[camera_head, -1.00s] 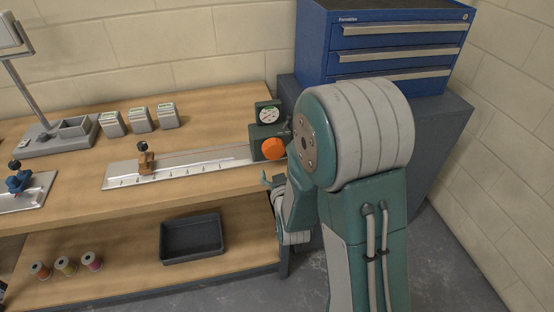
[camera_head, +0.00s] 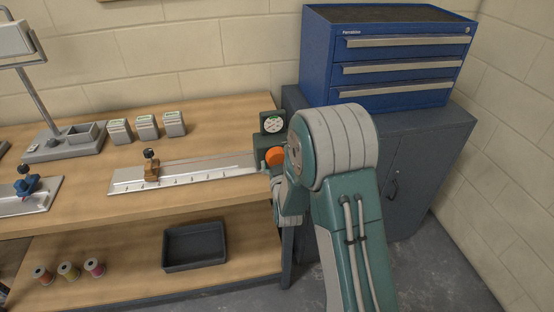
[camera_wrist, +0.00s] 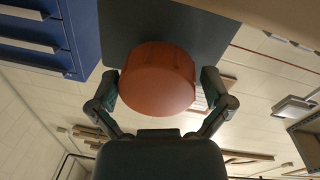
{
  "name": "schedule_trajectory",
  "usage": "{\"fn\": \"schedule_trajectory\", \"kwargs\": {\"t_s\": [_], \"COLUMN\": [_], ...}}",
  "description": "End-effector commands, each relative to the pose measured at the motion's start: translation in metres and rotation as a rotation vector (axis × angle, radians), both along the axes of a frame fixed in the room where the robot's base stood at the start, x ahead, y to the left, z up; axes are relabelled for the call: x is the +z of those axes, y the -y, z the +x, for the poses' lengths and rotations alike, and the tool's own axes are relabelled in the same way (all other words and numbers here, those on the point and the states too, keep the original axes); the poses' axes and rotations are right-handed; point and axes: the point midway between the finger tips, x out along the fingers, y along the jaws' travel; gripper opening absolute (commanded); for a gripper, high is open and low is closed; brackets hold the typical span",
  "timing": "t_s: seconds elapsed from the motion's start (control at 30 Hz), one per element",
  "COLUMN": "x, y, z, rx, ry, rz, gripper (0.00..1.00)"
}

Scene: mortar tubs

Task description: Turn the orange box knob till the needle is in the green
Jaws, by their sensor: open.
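The orange knob (camera_head: 275,156) is on the front of a dark green box (camera_head: 264,142) at the right end of the bench. A round white dial (camera_head: 273,125) stands on top of the box; its needle is too small to read. In the wrist view the knob (camera_wrist: 157,78) fills the middle, in front of the dark box face (camera_wrist: 205,35). My gripper (camera_wrist: 160,80) is open, with one finger on each side of the knob. I cannot tell whether the fingers touch it. In the head view my arm hides the gripper and the knob's right edge.
A metal rail (camera_head: 200,170) with a brown clamp (camera_head: 151,168) lies left of the box. Three small boxes (camera_head: 147,127) stand behind it. A blue drawer cabinet (camera_head: 385,60) sits on a grey cupboard (camera_head: 425,150) at right. A black tray (camera_head: 195,247) lies on the lower shelf.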

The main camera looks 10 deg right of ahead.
Motion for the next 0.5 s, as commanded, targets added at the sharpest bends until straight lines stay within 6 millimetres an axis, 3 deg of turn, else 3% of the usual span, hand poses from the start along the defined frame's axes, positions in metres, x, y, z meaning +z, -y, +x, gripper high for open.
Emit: {"fn": "schedule_trajectory", "kwargs": {"t_s": [0.27, 0.3, 0.4, 0.43, 0.5], "x": [0.0, 0.0, 0.0, -0.0002, -0.0001], "y": [0.0005, 0.0005, 0.0005, 0.0004, 0.0002], "z": [0.0031, 0.0031, 0.003, 0.0031, 0.0031], "rx": [0.0, 0.0, 0.0, 0.0, 0.0], "ry": [0.0, 0.0, -0.001, -0.001, 0.0], "rz": [0.0, 0.0, 0.0, 0.0, 0.0], "gripper": [1.0, 0.96, 0.51, 0.44, 0.44]}}
